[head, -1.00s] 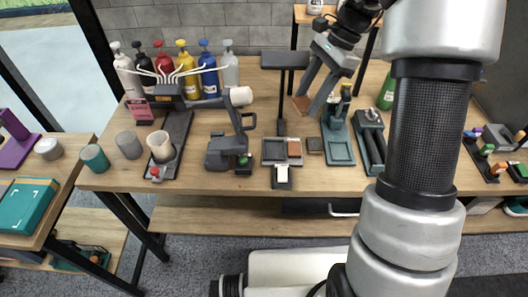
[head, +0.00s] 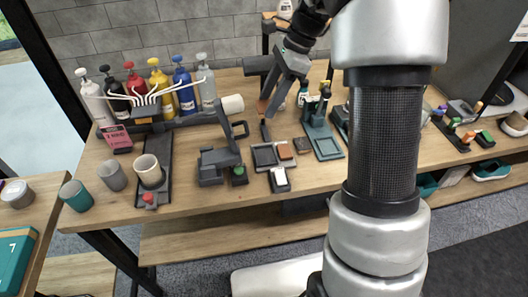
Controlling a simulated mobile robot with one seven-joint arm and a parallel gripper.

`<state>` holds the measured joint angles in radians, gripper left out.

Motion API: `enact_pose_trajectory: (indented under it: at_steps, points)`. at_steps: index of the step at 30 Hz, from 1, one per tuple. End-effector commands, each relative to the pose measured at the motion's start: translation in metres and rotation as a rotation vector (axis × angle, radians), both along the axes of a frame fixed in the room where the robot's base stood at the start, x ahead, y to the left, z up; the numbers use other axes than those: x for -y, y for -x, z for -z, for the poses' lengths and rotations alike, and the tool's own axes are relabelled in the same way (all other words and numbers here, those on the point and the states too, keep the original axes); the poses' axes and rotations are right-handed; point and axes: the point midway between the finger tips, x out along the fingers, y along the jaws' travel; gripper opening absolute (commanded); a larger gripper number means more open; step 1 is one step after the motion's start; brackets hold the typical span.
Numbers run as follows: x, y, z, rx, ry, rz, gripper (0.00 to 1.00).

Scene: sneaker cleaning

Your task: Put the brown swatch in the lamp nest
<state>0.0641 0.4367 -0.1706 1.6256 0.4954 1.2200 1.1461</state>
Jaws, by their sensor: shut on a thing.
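My gripper (head: 269,108) is shut on a small brown swatch (head: 262,106), whose edge shows at the fingertips. It is above the table, in front of or beside the lamp's post (head: 265,132); the depth is hard to tell. The lamp's dark head (head: 257,66) is partly hidden by my gripper. Its base (head: 274,165) has two square nests: the left nest (head: 264,156) looks empty, and the right one holds a reddish-brown swatch (head: 285,150). A darker brown swatch (head: 302,144) lies on the table right of the base.
A dark grey device with a green button (head: 222,165) stands left of the lamp. Several pump bottles (head: 157,90) line the back left, with cups (head: 112,176) in front. My arm hides part of the table at right.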

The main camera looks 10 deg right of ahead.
Motion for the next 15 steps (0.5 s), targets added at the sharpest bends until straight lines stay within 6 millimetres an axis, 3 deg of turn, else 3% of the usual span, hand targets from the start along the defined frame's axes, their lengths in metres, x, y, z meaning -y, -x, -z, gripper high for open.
enact_pose_trajectory:
  at_steps: [9, 15]
  points:
    - [0.0, 0.001, 0.087, -0.006, -0.001, 0.0, 0.22]
    - [0.0, 0.001, 0.12, -0.003, 0.0, -0.001, 0.22]
